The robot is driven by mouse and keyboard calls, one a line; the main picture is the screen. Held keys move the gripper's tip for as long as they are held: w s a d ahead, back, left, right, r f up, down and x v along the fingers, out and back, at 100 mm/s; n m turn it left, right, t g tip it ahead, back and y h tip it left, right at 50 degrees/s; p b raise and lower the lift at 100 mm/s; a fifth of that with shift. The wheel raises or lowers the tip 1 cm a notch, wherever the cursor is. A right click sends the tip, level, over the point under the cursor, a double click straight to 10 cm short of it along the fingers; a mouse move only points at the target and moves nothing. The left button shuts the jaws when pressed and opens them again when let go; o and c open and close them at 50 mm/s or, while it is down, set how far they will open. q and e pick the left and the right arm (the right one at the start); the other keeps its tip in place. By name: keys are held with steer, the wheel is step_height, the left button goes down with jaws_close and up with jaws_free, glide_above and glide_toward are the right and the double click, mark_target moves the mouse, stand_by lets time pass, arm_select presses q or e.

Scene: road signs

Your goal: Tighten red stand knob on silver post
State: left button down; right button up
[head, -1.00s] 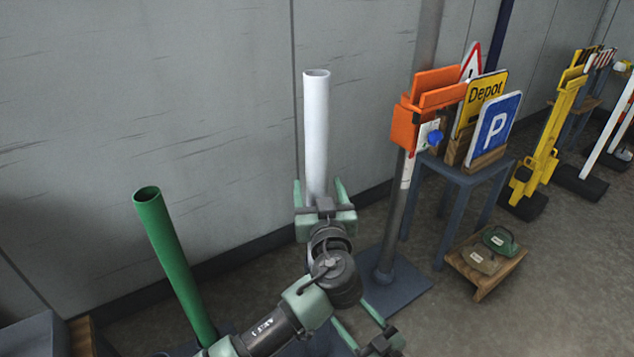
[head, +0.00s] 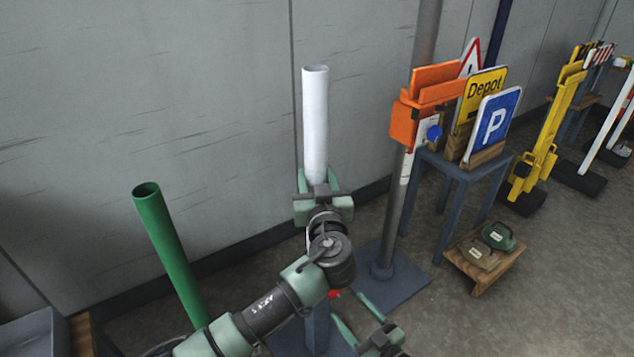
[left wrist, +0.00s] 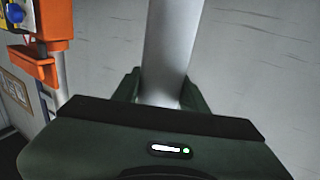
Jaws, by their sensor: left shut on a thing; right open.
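The silver post (head: 316,120) is a pale, open-topped tube, upright in the head view, and also fills the middle of the left wrist view (left wrist: 168,50). My left gripper (head: 318,182) is shut on it, one finger on each side. Below, the post runs behind my left arm to a blue-grey stand (head: 317,328). A small red knob (head: 334,294) shows beside the stand, partly hidden by my left arm. My right gripper (head: 357,318) is open and empty, low and just right of the stand, its fingers near the knob. I cannot tell whether they touch it.
A green tube (head: 170,250) stands at left. A grey pole with an orange clamp (head: 404,120) stands close at right on a flat base (head: 400,285). A grey wall (head: 200,90) is behind.

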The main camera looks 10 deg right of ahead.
steer(key=g+h, duration=0.2)
steer(key=g, duration=0.2)
glide_toward(337, 293)
steer(key=shift+m, duration=0.3)
steer(key=x, duration=1)
steer(key=shift+w+a, duration=0.2)
steer(key=shift+w, duration=0.1)
steer(key=c, duration=1.4)
